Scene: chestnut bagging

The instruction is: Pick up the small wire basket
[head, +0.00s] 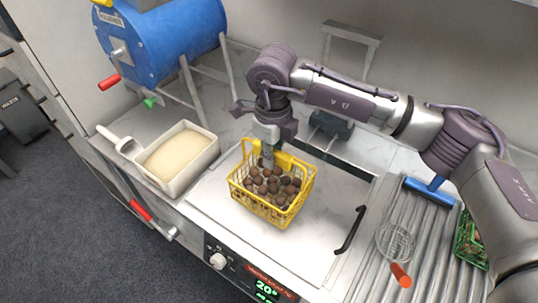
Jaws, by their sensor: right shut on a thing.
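The small yellow wire basket (262,207) is in the middle of the head view, over the pale worktop panel. It is filled with dark brown chestnuts (272,184). My right gripper (268,160) points down at the basket's far side, by its yellow handle. It is shut on the basket, with its fingertips partly hidden by the basket and chestnuts. Whether the basket touches the panel below I cannot tell. My left gripper is not in view.
A white tub of pale grains (207,164) and a scoop (121,143) stand left of the basket. A blue drum (165,45) stands behind them. A black handle (351,230), a wire skimmer (396,243) and a green basket (468,240) are at right.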

